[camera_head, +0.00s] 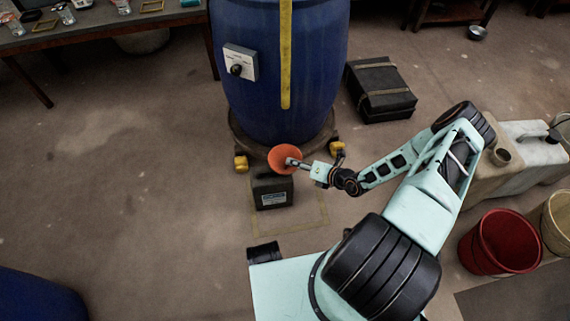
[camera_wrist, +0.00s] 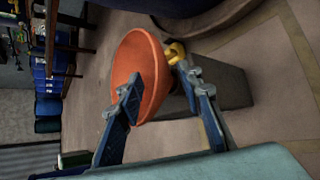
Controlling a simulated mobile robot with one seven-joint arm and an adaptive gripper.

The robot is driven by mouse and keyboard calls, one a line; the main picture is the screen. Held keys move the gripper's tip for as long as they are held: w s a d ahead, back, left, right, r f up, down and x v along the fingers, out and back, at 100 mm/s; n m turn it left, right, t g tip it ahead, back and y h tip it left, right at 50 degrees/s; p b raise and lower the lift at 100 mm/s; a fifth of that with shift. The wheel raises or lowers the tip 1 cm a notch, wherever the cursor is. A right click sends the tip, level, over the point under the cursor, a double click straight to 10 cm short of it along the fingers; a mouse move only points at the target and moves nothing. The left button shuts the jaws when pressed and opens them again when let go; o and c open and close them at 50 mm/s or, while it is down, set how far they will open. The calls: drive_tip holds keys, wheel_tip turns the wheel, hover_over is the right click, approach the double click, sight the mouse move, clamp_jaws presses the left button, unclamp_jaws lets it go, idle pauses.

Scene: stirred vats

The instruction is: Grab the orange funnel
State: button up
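The orange funnel (camera_head: 281,156) is at the foot of the blue vat, over the back of a dark box-like container (camera_head: 272,192) with a label. In the wrist view the funnel (camera_wrist: 138,62) is tilted with its wide side to the left. My gripper (camera_head: 292,162) is at the funnel's right side and overlaps it in the head view. In the wrist view my gripper's fingers (camera_wrist: 158,73) are apart. The left finger crosses in front of the funnel, and the right finger is just beyond its right edge. I cannot tell whether either finger touches it.
The big blue vat (camera_head: 277,75) stands behind on a base with yellow casters (camera_head: 241,162). A black case (camera_head: 380,90) lies to its right. Pale canisters (camera_head: 528,147) and a red bucket (camera_head: 499,243) stand at right. The floor at left is mostly clear.

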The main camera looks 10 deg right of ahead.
drive_tip(key=b+x, duration=0.1)
drive_tip(key=x, duration=0.2)
drive_tip(key=shift+d+f, duration=0.15)
drive_tip(key=shift+w+a+f, duration=0.1)
drive_tip(key=shift+w+a, duration=0.1)
drive_tip(key=shift+w, duration=0.15)
clamp_jaws()
